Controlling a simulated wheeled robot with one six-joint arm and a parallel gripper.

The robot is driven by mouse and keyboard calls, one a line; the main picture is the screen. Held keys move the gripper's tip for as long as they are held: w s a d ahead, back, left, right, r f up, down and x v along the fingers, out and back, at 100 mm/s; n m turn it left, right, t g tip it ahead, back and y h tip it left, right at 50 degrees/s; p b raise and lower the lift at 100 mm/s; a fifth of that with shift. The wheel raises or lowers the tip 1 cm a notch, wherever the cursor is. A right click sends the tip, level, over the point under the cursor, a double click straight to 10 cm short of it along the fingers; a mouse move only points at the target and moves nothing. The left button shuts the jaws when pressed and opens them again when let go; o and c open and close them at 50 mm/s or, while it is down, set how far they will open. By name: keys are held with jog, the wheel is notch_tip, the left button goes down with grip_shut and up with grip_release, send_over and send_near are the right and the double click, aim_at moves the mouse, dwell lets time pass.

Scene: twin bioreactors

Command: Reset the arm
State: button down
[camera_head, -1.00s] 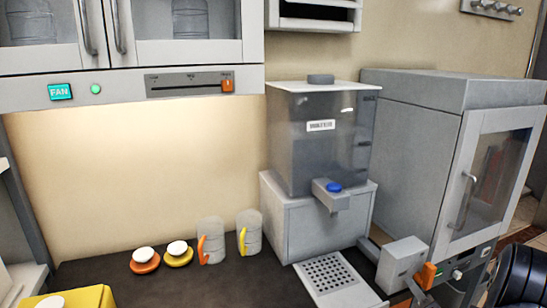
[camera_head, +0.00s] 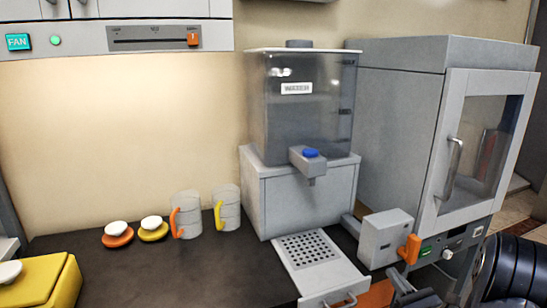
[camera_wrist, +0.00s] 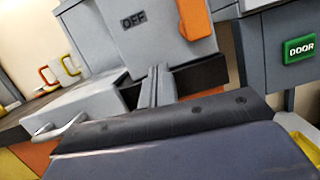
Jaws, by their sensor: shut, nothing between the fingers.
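My gripper (camera_wrist: 155,85) shows in the wrist view with its two thin grey fingers together and nothing between them. The fingers point at the lower part of a grey box (camera_wrist: 150,35) marked OFF, which has an orange lever (camera_wrist: 196,18). I cannot tell whether the fingertips touch it. In the head view the grey box (camera_head: 385,237) with its orange lever (camera_head: 411,248) stands right of the dispenser's drip tray. My gripper shows only partly there, at the bottom edge below the box. My dark arm fills the lower right corner.
A water dispenser (camera_head: 302,105) stands on a grey base, with a perforated drip tray (camera_head: 335,272) in front. Right of it is a grey cabinet (camera_head: 400,120) with a glass door. Two clear mugs (camera_head: 187,214) and two round buttons (camera_head: 117,235) are on the dark counter (camera_head: 170,275). A green DOOR button (camera_wrist: 299,49) is at the right.

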jog(key=shift+f+n+b, duration=0.3)
jog(key=shift+f+n, duration=0.15)
jog(key=shift+n, duration=0.05)
jog(key=shift+f, duration=0.4)
